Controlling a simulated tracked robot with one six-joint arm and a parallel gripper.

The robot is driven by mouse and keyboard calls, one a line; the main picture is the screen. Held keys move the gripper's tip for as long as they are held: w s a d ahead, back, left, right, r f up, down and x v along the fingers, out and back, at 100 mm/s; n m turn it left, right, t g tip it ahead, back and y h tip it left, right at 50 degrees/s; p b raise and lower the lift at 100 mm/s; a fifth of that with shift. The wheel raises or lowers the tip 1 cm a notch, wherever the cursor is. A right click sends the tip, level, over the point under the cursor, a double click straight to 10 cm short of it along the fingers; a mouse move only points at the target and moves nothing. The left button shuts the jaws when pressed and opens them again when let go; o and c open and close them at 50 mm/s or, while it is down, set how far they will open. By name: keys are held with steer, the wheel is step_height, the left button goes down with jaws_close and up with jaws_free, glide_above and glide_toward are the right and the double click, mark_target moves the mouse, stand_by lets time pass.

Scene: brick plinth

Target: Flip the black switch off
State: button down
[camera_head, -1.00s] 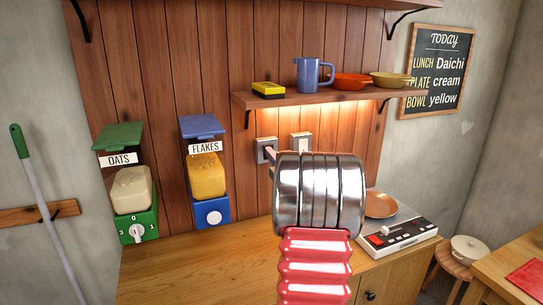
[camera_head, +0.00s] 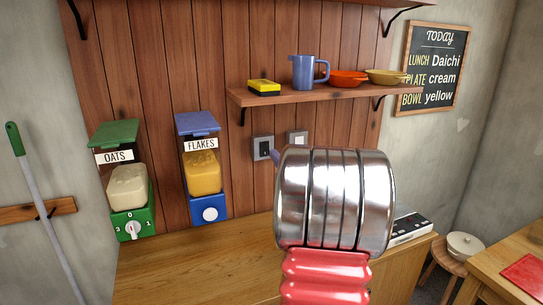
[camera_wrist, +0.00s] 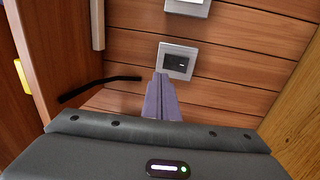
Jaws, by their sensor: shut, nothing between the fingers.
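The black switch (camera_head: 264,148) is a dark rocker in a grey wall plate (camera_head: 256,143) on the plank wall, below the shelf. It also shows in the wrist view (camera_wrist: 180,65), set in its plate (camera_wrist: 176,48). My gripper (camera_wrist: 161,76) is shut and empty, with its purple-grey fingers together. Its tips overlap the lower left part of the plate in the wrist view; I cannot tell whether they touch it. In the head view my arm hides most of the gripper, and only a sliver of it shows just right of the plate.
A white switch (camera_head: 298,137) sits right of the black one. The shelf (camera_head: 330,92) above holds a blue mug (camera_head: 305,73), bowls and a yellow sponge (camera_head: 263,86). Flakes (camera_head: 203,172) and oats (camera_head: 127,186) dispensers stand left. The wooden counter (camera_head: 200,265) is mostly clear.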

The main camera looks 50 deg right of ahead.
steer(key=shift+s+a+r, duration=0.1)
steer(key=shift+s+a, duration=0.35)
steer(key=shift+s, duration=0.3)
steer(key=shift+s+a+r, duration=0.15)
steer(key=shift+s+a, duration=0.35)
steer(key=shift+s, duration=0.25)
steer(key=shift+s+a+r, duration=0.1)
steer(key=shift+s+a, duration=0.35)
steer(key=shift+s, duration=0.3)
